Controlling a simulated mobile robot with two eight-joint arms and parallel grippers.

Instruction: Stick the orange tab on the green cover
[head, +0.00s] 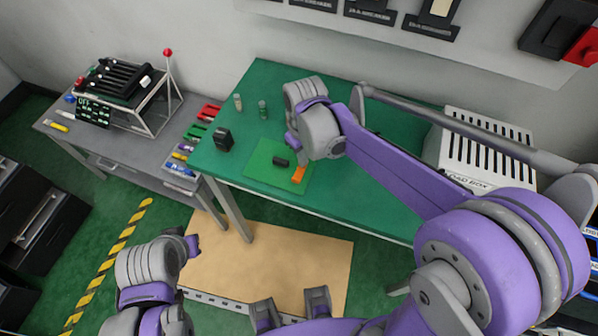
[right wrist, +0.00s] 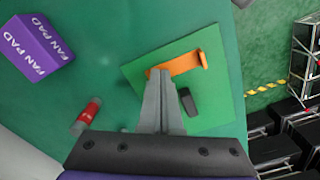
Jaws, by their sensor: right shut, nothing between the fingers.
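The green cover (head: 262,172) is a flat bright green square on the dark green table; it also shows in the right wrist view (right wrist: 215,110). The orange tab (head: 299,174) lies at the cover's near right corner. In the right wrist view the orange tab (right wrist: 184,64) is a strip with a raised end. My right gripper (head: 301,161) is shut and empty; its fingertips (right wrist: 160,76) are right at the tab, and I cannot tell whether they touch it. They hide a little of it. My left gripper (head: 192,244) is low at the left, away from the table; its fingers are unclear.
A small black block (head: 280,161) sits on the cover beside the tab. A dark object (head: 223,139) and two small cylinders (head: 238,102) stand further left and back. A white slotted box (head: 478,150) stands at the right. A grey side table (head: 120,145) holds a lever fixture.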

